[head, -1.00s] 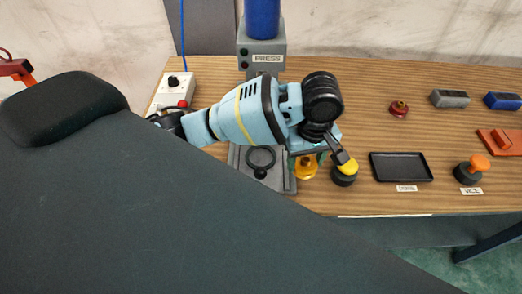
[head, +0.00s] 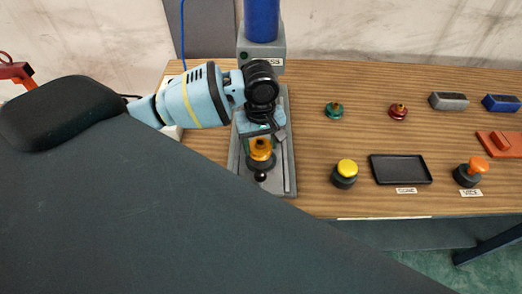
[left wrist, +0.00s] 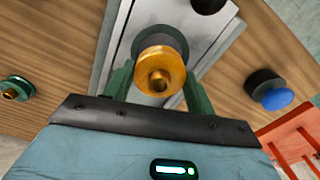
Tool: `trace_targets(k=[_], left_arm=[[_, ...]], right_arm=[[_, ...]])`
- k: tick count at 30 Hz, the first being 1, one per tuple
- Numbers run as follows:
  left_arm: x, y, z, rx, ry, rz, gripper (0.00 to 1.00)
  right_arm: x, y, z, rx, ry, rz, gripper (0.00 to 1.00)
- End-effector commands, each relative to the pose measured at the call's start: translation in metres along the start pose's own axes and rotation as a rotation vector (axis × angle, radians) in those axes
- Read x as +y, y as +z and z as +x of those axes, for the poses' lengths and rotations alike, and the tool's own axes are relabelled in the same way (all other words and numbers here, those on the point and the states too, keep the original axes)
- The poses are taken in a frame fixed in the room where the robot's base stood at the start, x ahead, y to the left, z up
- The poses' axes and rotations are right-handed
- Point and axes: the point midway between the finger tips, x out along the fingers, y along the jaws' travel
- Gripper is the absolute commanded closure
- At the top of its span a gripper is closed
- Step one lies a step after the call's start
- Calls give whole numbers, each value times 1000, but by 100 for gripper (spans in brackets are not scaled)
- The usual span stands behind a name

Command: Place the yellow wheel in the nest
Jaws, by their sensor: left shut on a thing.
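The yellow wheel (head: 260,150) is a golden spool with a hub. It is between the green fingers of my left gripper (head: 261,138), which is shut on it. It is over the nest, a dark ring (head: 261,166) on the grey press base. In the left wrist view the wheel (left wrist: 161,72) sits between both fingertips of the gripper (left wrist: 158,85), with the round dark nest (left wrist: 161,38) directly behind it. I cannot tell whether the wheel touches the nest or is a little above it. My right gripper is not in view.
The press column (head: 262,55) stands behind my gripper. A green wheel (head: 334,111) and a red wheel (head: 398,111) stand to the right. A yellow-topped button (head: 346,170) and black tray (head: 401,169) are at the front. The wood between them is clear.

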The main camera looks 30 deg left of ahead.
Motion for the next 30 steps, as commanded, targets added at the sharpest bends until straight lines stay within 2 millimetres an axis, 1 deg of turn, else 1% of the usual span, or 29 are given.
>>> trace_targets(k=[1,3,6,19,20,24,30], left_arm=[[1,3,10,-6,-1,4,86],[1,3,19,-5,-1,4,86],[2,3,27,-3,1,4,86],[2,3,33,-5,1,4,86],[1,4,34,-6,-2,4,42],[1,4,33,-5,-1,4,24],[1,4,34,-5,-2,4,23]], right_arm=[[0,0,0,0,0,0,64],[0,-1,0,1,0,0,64],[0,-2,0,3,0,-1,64],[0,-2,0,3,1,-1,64],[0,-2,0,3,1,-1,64],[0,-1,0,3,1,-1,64],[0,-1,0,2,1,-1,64]])
